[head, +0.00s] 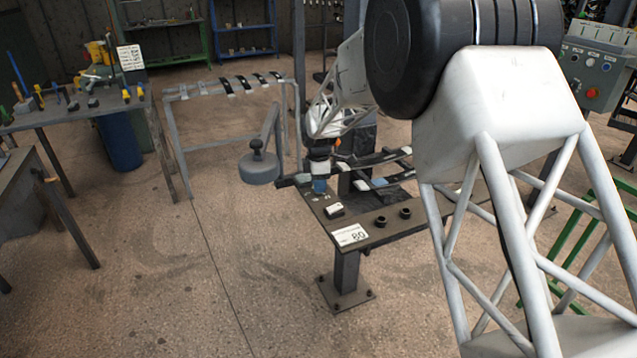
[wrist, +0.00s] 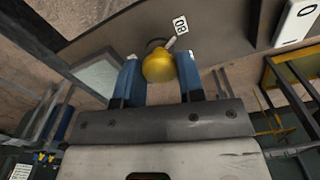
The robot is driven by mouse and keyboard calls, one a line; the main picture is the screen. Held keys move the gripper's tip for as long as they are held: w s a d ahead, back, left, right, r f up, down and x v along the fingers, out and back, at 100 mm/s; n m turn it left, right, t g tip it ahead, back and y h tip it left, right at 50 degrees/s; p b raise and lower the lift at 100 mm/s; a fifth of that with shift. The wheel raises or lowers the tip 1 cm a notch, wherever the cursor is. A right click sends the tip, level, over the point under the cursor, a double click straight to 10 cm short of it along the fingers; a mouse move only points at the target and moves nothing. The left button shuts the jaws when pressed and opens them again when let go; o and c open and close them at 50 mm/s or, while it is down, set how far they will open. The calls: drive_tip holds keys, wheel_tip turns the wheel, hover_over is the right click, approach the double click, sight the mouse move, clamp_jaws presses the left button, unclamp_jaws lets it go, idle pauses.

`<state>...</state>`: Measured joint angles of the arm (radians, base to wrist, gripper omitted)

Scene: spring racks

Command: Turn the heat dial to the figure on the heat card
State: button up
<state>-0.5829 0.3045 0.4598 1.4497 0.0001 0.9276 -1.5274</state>
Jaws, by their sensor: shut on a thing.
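The heat dial (wrist: 158,67) is a yellow knob in the wrist view, with a short pale pointer (wrist: 170,43). The pointer is directed at a small white plate (wrist: 181,26) that seems to read 80. My gripper (wrist: 160,76) has its blue fingers on both sides of the knob, shut on it. In the head view my gripper (head: 319,184) is low over the left end of the dark bench; the dial is hidden there. The white heat card (head: 350,235) lies on the bench's near edge, and its large figure appears to be 80.
On the dark bench (head: 385,232) are a small white-and-black box (head: 334,210) and two black round knobs (head: 380,222). Dark bars (head: 385,158) of a rack lie behind my gripper. A grey disc with a black knob (head: 259,167) stands left. Floor is open in front.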

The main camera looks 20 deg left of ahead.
drive_tip(key=o, duration=0.9)
drive_tip(key=shift+r, duration=0.1)
drive_tip(key=shift+r, duration=3.85)
